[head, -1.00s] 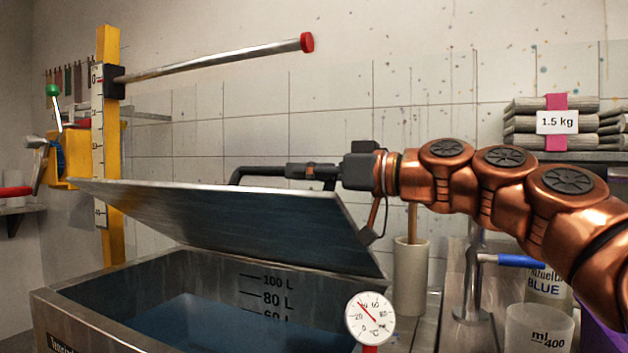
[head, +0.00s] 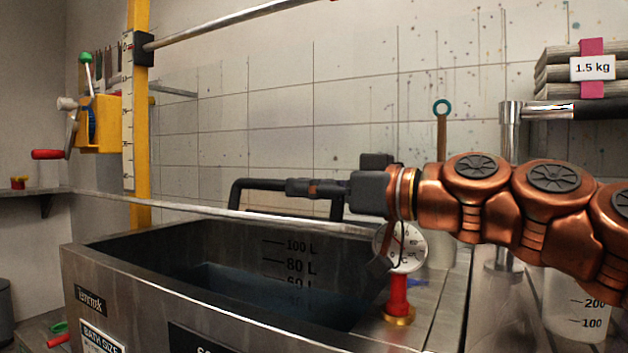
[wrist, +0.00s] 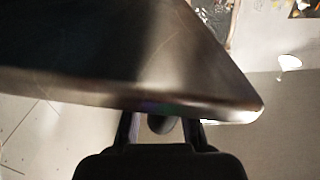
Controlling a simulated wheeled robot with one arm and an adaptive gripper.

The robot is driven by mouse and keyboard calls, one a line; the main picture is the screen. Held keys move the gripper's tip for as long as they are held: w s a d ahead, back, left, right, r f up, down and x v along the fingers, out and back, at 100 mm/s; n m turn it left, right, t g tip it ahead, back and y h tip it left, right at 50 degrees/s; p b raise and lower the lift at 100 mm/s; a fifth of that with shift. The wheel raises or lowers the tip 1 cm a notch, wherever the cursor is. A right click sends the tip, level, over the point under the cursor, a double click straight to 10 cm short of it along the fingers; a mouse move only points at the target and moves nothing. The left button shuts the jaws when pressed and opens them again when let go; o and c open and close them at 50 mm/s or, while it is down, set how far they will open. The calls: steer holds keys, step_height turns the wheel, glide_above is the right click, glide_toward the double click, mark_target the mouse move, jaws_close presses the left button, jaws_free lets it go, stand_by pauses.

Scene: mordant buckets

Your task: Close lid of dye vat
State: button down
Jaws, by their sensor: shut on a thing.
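The dye vat (head: 210,300) is a grey steel tank holding blue liquid, its front and inside visible in the head view. Its lid (head: 190,209) shows nearly edge-on as a thin bright strip above the vat, with a gap below it. A black bar handle (head: 255,184) stands on the lid. My gripper (head: 303,188) is shut on this handle, reaching in from the right. In the wrist view, the lid (wrist: 120,60) fills the upper left as a dark metal plate, and my gripper (wrist: 160,126) is at its edge. The fingertips' contact is partly hidden there.
A dial thermometer (head: 402,247) on a red stem stands at the vat's right, close below my arm. A yellow post (head: 139,100) with a red-handled crank (head: 48,154) is at the left. A metal bar (head: 225,22) crosses above. A measuring beaker (head: 578,310) stands at the lower right.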

steer(key=shift+s+a+f, duration=0.1)
steer(key=shift+s+f, duration=0.15)
steer(key=shift+f, duration=0.3)
steer(key=c, duration=1.1)
jaws_free()
steer(key=v, duration=1.2)
